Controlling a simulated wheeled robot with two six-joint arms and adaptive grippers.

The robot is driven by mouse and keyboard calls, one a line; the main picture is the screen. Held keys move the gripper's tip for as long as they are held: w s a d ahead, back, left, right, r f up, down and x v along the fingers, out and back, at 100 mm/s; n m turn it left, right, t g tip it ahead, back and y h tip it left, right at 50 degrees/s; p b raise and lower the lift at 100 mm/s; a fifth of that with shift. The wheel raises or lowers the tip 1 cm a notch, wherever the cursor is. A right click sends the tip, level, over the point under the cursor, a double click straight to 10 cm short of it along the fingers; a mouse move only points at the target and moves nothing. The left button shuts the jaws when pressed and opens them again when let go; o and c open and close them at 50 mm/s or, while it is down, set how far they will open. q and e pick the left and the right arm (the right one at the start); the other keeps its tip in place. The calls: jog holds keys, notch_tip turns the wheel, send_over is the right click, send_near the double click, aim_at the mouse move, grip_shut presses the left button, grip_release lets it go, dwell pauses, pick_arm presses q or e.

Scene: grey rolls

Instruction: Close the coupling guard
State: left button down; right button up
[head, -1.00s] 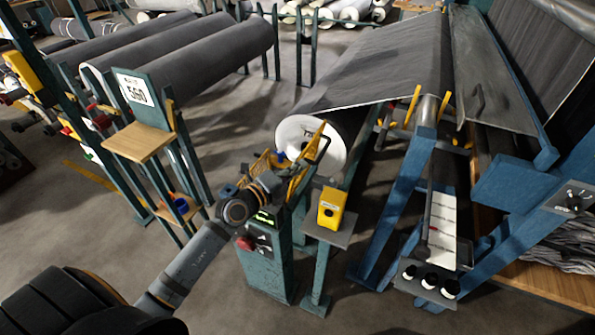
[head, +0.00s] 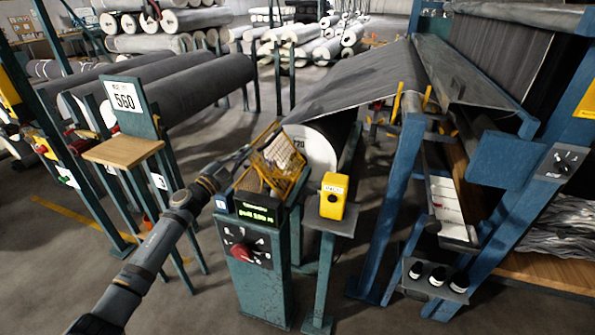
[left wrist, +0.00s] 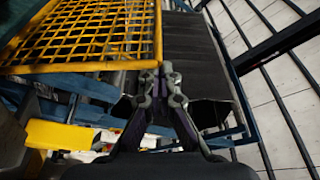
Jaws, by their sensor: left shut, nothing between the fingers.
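The coupling guard, a yellow mesh cover in a yellow frame (head: 284,153), sits tilted on top of the teal machine stand (head: 255,270), in front of the white roll end. In the left wrist view its mesh (left wrist: 90,35) fills the upper left. My left gripper (head: 247,152) is at the guard's left side in the head view. In the left wrist view the gripper's fingertips (left wrist: 160,78) are together and empty, close to the mesh's lower right corner; I cannot tell whether they touch it. My right gripper is not in view.
The stand has a lit green display and a red knob (head: 241,252). A yellow box (head: 333,196) stands on a post just right. A wooden shelf with a 560 sign (head: 123,97) stands left. Blue frame posts (head: 395,210) rise at right.

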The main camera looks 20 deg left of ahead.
pick_arm(q)
jog(key=shift+n+t+y, duration=0.3)
jog(key=shift+n, duration=0.6)
jog(key=shift+a+f+b, duration=1.7)
jog(key=shift+a+f, duration=0.1)
jog(key=shift+a, duration=0.2)
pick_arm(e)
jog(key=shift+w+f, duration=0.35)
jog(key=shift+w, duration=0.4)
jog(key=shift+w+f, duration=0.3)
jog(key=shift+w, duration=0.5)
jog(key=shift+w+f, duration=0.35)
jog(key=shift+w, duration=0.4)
